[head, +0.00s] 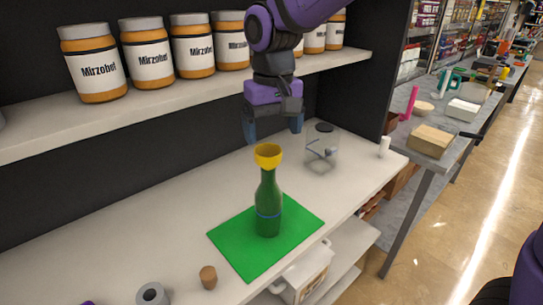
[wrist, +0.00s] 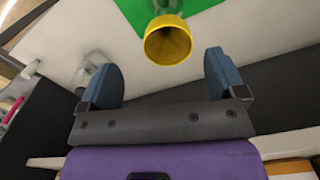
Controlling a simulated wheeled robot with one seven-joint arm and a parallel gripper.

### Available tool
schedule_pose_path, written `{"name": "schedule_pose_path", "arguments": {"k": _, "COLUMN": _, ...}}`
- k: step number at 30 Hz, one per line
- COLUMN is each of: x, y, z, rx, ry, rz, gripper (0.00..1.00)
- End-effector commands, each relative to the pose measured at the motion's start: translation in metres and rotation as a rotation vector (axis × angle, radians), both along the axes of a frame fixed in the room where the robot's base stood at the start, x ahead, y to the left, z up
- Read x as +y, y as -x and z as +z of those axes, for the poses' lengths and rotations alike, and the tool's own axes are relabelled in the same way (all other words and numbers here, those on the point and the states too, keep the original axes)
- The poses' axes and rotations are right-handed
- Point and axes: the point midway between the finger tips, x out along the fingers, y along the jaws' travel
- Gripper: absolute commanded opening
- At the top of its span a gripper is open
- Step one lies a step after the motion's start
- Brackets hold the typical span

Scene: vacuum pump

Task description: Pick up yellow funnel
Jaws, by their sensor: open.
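The yellow funnel (head: 268,155) sits in the mouth of a green bottle (head: 268,205) in the head view. The bottle stands upright on a green mat (head: 229,237) on the white table. My gripper (head: 273,138) is above the funnel and appears behind it, with its jaws open and empty. In the wrist view the funnel (wrist: 168,40) shows its round open rim just beyond the gap between the blue fingertips of my gripper (wrist: 165,72). The fingers do not touch the funnel in that view.
A clear jar (head: 322,150) with a dark lid stands right of my gripper. A shelf (head: 200,92) with several Mirzobel jars (head: 148,53) runs behind and above the table. A cork (head: 208,277) and a grey roll (head: 152,294) lie near the front edge. The table's left part is clear.

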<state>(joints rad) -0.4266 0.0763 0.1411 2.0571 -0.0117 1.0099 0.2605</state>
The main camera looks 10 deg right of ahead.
Motion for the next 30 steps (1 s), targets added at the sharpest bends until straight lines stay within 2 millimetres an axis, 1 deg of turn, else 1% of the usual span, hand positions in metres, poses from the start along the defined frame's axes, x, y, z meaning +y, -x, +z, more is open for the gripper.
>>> {"name": "schedule_pose_path", "arguments": {"k": 1, "x": 0.000, "y": 0.000, "z": -0.007, "rx": 0.002, "ry": 0.001, "rz": 0.000, "gripper": 0.89}}
{"name": "schedule_pose_path", "arguments": {"k": 3, "x": 0.000, "y": 0.000, "z": -0.015, "rx": 0.002, "ry": 0.001, "rz": 0.000, "gripper": 0.89}}
{"name": "schedule_pose_path", "arguments": {"k": 8, "x": 0.000, "y": 0.000, "z": -0.023, "rx": 0.001, "ry": 0.000, "rz": 0.000, "gripper": 0.89}}
{"name": "schedule_pose_path", "arguments": {"k": 11, "x": 0.002, "y": 0.001, "z": -0.032, "rx": 0.001, "ry": 0.000, "rz": 0.001, "gripper": 0.89}}
{"name": "schedule_pose_path", "arguments": {"k": 15, "x": 0.007, "y": 0.003, "z": -0.053, "rx": 0.003, "ry": 0.002, "rz": 0.002, "gripper": 0.89}}
{"name": "schedule_pose_path", "arguments": {"k": 19, "x": 0.007, "y": 0.002, "z": -0.068, "rx": 0.001, "ry": 0.001, "rz": 0.000, "gripper": 0.89}}
{"name": "schedule_pose_path", "arguments": {"k": 23, "x": 0.007, "y": 0.002, "z": -0.073, "rx": 0.000, "ry": 0.001, "rz": 0.000, "gripper": 0.89}}
{"name": "schedule_pose_path", "arguments": {"k": 29, "x": 0.007, "y": 0.002, "z": -0.074, "rx": -0.001, "ry": 0.000, "rz": 0.000, "gripper": 0.89}}
{"name": "schedule_pose_path", "arguments": {"k": 30, "x": 0.007, "y": 0.002, "z": -0.074, "rx": -0.001, "ry": 0.000, "rz": 0.000, "gripper": 0.82}}
